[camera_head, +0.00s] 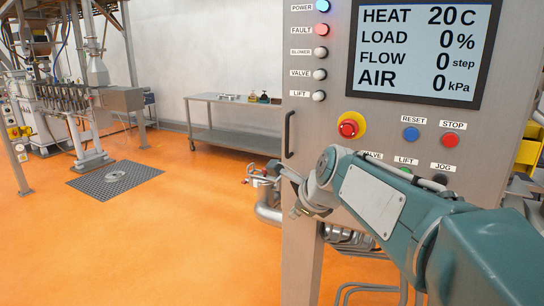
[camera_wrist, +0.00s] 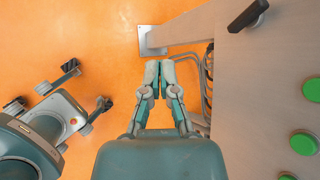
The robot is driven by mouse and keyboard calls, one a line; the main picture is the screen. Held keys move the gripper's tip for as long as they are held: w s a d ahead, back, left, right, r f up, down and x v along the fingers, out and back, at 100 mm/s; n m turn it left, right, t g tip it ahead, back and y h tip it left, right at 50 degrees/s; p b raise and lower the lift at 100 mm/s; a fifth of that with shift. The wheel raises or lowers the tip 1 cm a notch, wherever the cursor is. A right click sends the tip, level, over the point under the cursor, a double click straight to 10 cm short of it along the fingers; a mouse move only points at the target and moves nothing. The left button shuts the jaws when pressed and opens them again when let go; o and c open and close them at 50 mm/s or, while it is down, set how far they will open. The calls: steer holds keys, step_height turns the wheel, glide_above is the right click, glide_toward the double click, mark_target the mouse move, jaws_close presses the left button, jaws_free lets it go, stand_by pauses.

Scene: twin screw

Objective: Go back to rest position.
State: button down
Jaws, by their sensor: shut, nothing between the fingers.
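My gripper (camera_wrist: 159,66) shows in the wrist view with its two fingers brought together at the tips and nothing between them. It hangs over the orange floor, beside the grey control cabinet. In the head view my arm reaches from the lower right across the front of the cabinet (camera_head: 330,100). The gripper's fingers are hard to make out there. My arm covers part of the lower button row.
The cabinet has a screen (camera_head: 425,45), a red emergency knob (camera_head: 348,128) and a black handle (camera_head: 287,135). Pipes (camera_head: 268,210) run close beside it. A metal table (camera_head: 235,125) and a machine (camera_head: 75,105) stand farther back. Open orange floor (camera_head: 150,240) lies at left.

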steer(key=s+d+f+n+h, duration=0.1)
steer(key=s+d+f+n, duration=0.2)
steer(key=s+n, duration=0.4)
steer(key=s+d+f+n+g+h, duration=0.1)
steer(key=s+d+f+n, duration=0.2)
steer(key=s+n, duration=0.5)
steer(key=s+d+f+n+h, duration=0.1)
steer(key=s+d+f+n, duration=0.2)
steer(key=s+n, duration=0.4)
steer(key=s, duration=0.4)
steer(key=shift+s+d+f+g+h, duration=0.15)
steer(key=shift+s+f+g+h, duration=0.15)
steer(key=shift+f+h, duration=0.1)
steer(key=shift+w+r, duration=0.1)
steer(key=shift+r, duration=0.05)
